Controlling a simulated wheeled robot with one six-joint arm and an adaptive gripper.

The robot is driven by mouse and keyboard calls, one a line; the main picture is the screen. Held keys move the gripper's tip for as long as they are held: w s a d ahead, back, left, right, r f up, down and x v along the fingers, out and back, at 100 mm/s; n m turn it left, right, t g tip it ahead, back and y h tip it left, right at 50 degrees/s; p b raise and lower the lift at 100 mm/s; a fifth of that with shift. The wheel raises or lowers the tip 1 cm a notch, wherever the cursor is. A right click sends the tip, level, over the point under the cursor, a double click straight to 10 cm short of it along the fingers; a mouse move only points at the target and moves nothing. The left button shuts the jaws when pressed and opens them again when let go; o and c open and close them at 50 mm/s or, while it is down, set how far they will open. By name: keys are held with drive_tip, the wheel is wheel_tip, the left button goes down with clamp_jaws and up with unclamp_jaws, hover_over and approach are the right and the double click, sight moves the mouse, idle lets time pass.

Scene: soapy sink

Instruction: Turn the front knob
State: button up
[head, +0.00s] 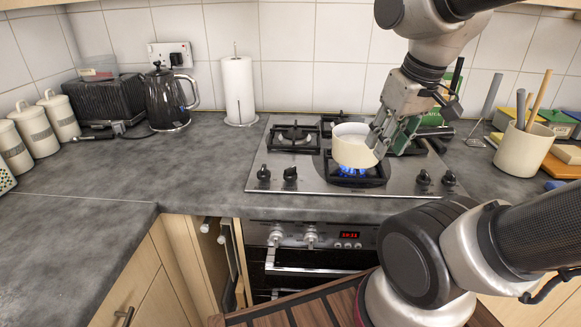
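Which one is the front knob I cannot tell. A cream pan (352,150) stands on the front right burner, with a blue flame (350,170) under it. My gripper (380,143) points down at the pan's right side, above and left of the right knobs. Its fingers overlap the pan's edge, and I cannot tell whether they grip it.
The oven below has two knobs (311,237) and a bar handle (320,270). A utensil pot (523,150) stands right of the hob. A kettle (166,98) and paper roll (238,90) stand behind left.

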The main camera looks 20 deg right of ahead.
drive_tip(key=w+a+f+n+g, duration=0.35)
drive_tip(key=w+a, duration=0.25)
drive_tip(key=w, duration=0.2)
drive_tip(key=n, duration=1.5)
hover_over(290, 168)
wheel_tip(290, 168, down, 2)
drive_tip(key=shift+d+f, duration=0.1)
drive_tip(key=n, duration=0.2)
drive_tip(key=shift+w+n, duration=0.1)
drive_tip(key=shift+n, duration=0.55)
wheel_tip(290, 168, down, 8)
drive_tip(key=shift+r, duration=0.15)
